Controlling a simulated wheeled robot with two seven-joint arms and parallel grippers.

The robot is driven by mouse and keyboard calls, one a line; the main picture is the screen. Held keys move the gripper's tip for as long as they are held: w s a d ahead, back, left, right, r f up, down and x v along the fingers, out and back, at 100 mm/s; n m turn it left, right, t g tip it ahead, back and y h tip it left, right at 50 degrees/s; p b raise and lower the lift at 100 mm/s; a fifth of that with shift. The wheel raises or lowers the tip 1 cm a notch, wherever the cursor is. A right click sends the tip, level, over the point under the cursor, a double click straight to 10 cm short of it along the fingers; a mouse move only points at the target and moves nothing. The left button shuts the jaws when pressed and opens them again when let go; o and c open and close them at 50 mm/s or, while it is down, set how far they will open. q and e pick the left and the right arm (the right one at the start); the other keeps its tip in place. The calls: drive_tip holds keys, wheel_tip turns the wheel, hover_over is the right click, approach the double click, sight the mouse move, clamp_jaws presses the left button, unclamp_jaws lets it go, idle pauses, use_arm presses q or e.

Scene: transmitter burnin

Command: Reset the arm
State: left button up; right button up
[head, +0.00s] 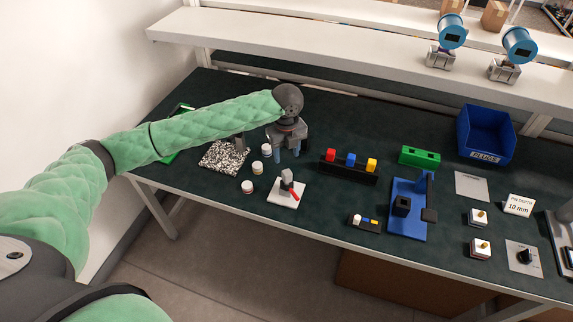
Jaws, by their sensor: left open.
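My left arm (205,122), in green padded covering, reaches from the left across the dark bench. Its grey wrist bends down at the far end. My left gripper (287,153) points down over the bench with its two fingers apart and nothing visible between them. It is behind a white plate with a red-handled clamp (288,188). Small white jars (247,187) stand to its left. I cannot tell whether the fingertips touch the bench. My right gripper is not in the picture.
A black rack with red, blue and yellow blocks (349,166) stands right of the gripper. Further right are a blue fixture (408,215), a green block (419,156) and a blue PLUGS bin (485,135). A speckled mat (222,157) lies left. A white shelf (330,52) runs behind.

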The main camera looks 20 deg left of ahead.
use_arm(q)
drive_tip(key=shift+r, duration=0.6)
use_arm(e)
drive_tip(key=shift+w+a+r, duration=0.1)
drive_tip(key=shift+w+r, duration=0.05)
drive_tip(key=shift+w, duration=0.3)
